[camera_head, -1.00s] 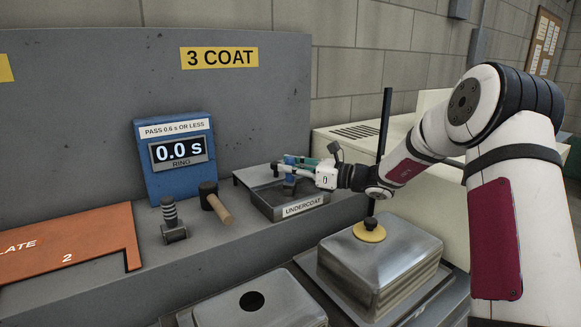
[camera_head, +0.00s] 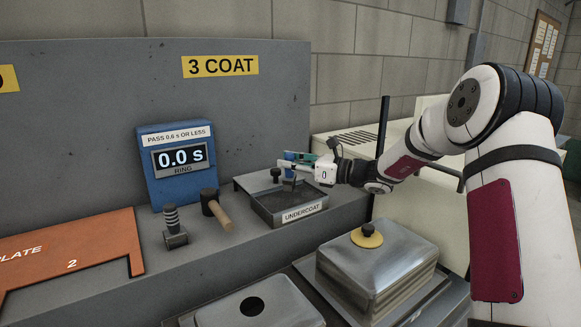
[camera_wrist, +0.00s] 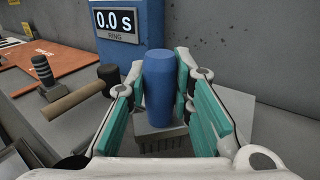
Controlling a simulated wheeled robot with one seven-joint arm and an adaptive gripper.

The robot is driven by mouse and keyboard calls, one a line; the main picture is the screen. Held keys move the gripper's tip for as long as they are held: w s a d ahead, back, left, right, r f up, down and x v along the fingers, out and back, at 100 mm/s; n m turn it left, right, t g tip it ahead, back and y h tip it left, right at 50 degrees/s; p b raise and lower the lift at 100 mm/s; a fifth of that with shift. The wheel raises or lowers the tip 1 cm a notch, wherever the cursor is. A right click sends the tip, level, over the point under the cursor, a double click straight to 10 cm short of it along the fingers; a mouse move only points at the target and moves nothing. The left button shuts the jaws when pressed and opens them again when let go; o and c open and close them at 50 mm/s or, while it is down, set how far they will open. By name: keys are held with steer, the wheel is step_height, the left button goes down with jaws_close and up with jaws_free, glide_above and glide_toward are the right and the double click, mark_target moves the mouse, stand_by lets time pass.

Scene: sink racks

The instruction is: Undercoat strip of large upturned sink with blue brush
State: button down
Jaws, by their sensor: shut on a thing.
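My gripper (camera_head: 297,170) is shut on the blue brush (camera_wrist: 160,85), whose handle stands upright between the teal finger pads in the wrist view. Below the handle is the brush's grey block-like head (camera_wrist: 160,140). In the head view the brush is above the tray labelled UNDERCOAT (camera_head: 305,213); whether its tip touches the contents cannot be told. Two upturned metal sinks are in front: a tall one with a yellow disc and dark knob on top (camera_head: 400,262), and one with a round hole (camera_head: 290,303) at the bottom edge. The right one looks bigger. I cannot make out any coated strip.
A blue timer box (camera_head: 163,188) reading 0.0 s stands left of the tray. An orange plate (camera_head: 70,250) is at left. A dark upright rod (camera_head: 384,120) stands behind my arm.

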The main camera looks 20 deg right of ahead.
mark_target(290, 153)
steer(key=shift+r+p, duration=0.9)
steer(key=shift+r, duration=0.95)
